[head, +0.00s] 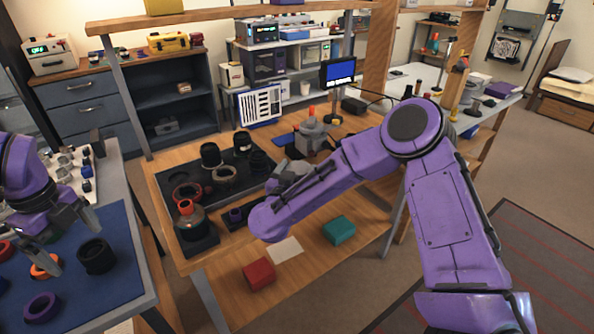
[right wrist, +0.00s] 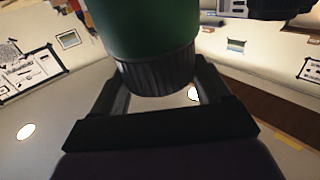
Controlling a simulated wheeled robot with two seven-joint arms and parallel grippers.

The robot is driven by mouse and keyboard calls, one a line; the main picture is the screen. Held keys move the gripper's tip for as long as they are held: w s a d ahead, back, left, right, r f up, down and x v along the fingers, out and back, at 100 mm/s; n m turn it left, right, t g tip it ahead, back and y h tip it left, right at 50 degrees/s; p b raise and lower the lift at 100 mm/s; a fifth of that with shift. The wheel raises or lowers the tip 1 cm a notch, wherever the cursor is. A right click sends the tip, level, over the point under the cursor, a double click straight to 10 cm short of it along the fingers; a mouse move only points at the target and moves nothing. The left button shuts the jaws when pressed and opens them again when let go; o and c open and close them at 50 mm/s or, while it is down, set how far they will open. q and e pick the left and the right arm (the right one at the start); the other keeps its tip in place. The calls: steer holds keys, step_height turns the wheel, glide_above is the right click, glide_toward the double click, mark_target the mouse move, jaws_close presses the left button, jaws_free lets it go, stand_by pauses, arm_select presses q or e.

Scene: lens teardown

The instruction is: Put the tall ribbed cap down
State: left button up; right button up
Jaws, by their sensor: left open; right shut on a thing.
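In the right wrist view, my right gripper (right wrist: 159,76) is shut on a round piece, which I take for the tall ribbed cap (right wrist: 158,72). It shows a dark ribbed band between the fingers and a wider green part above in the picture. In the head view my right arm crosses the bench, and I cannot make out its gripper or the cap there. My left gripper (head: 77,251) is open and empty over the blue mat (head: 95,295), near a black ring-shaped part (head: 97,256) and an orange ring (head: 45,265).
A dark tray (head: 240,163) on the wooden bench holds several black lens parts. A red box (head: 259,274), a teal box (head: 339,230) and a pale card (head: 286,250) lie on the lower wooden surface. A purple ring (head: 40,307) lies at left.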

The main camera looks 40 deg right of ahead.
steer(key=shift+f, duration=0.1)
steer(key=o, duration=1.1)
steer(key=shift+s+a, duration=0.15)
steer(key=shift+a, duration=0.15)
steer(key=v, duration=1.1)
steer(key=shift+s+a, duration=0.15)
steer(key=shift+s, duration=0.1)
